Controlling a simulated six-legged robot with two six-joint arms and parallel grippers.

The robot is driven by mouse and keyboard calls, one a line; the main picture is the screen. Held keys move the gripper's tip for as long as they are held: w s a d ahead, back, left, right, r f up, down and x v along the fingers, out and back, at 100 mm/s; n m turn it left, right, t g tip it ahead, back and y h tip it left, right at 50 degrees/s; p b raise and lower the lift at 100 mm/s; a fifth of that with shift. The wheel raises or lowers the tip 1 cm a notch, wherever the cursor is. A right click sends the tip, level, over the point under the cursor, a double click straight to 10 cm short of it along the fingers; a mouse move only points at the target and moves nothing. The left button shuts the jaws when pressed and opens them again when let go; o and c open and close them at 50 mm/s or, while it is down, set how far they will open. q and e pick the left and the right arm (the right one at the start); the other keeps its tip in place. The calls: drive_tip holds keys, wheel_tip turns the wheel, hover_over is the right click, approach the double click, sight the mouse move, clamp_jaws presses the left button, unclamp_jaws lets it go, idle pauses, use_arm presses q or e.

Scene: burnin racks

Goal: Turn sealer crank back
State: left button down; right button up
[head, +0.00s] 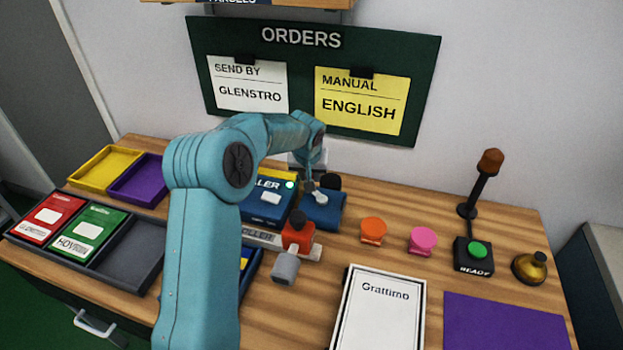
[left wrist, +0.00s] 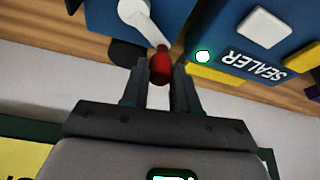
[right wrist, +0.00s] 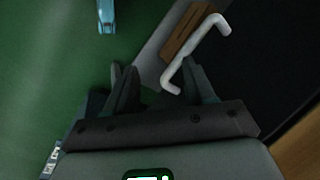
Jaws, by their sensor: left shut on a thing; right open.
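The blue sealer (head: 266,197) with a lit green lamp stands at the back middle of the table. Its pale crank arm (head: 319,197) is partly hidden by my arm in the head view. In the left wrist view the crank arm (left wrist: 142,22) slants down to a red knob (left wrist: 160,68). My left gripper (left wrist: 159,78) is shut on this knob, with one finger on each side. The sealer (left wrist: 240,25) also shows there. My right gripper (right wrist: 162,82) is open and away from the sealer. A grey bar handle (right wrist: 196,52) shows beyond its fingers.
Orange (head: 373,230) and pink (head: 422,241) stamp-like pieces stand right of the sealer. A white Grattimo sheet (head: 383,315), purple mat (head: 505,325) and READY button (head: 477,251) lie right. Trays (head: 105,168) fill the left.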

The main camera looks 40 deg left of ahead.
use_arm(q)
drive_tip(key=shift+r, duration=0.1)
idle(0.3)
drive_tip(key=c, duration=0.9)
unclamp_jaws()
drive_tip(key=shift+o, duration=0.2)
drive_tip(key=v, duration=1.6)
drive_tip(key=shift+s+b, duration=0.2)
drive_tip(key=shift+b, duration=0.25)
drive_tip(key=shift+r, duration=0.1)
